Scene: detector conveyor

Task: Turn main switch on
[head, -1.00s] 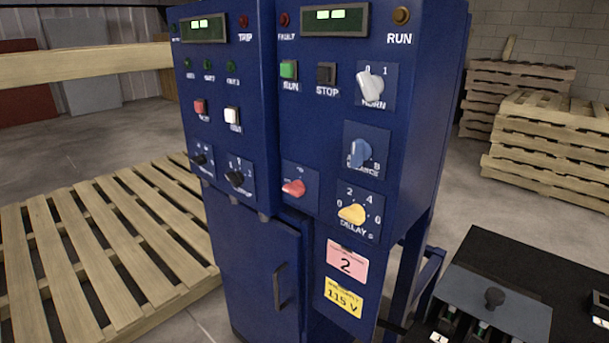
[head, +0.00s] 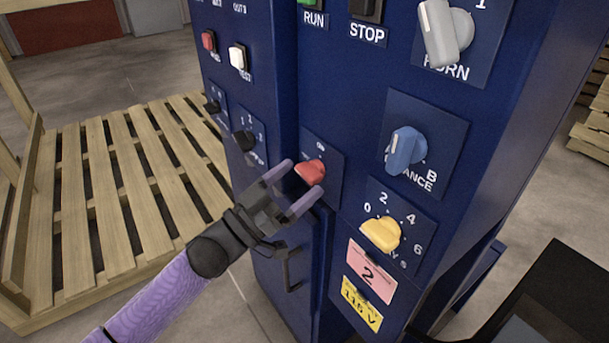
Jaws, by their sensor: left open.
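A red rotary knob (head: 310,172) sits on a small blue plate in the middle of the blue control cabinet (head: 345,90). Its label is partly hidden; the letters look like "ON", too small to be sure. My left gripper (head: 291,188) is open just left of and below the red knob. Its two fingers point up and right toward the knob, one above and one below, with no clear contact. Nothing is between the fingers that I can make out. My right gripper is out of view.
A yellow delay knob (head: 381,233), a blue knob (head: 404,150) and a grey horn knob (head: 443,32) are right of the red knob. Black knobs (head: 244,140) are on the left panel. A cabinet door handle (head: 290,270) lies below the gripper. A wooden pallet (head: 100,205) stands at left.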

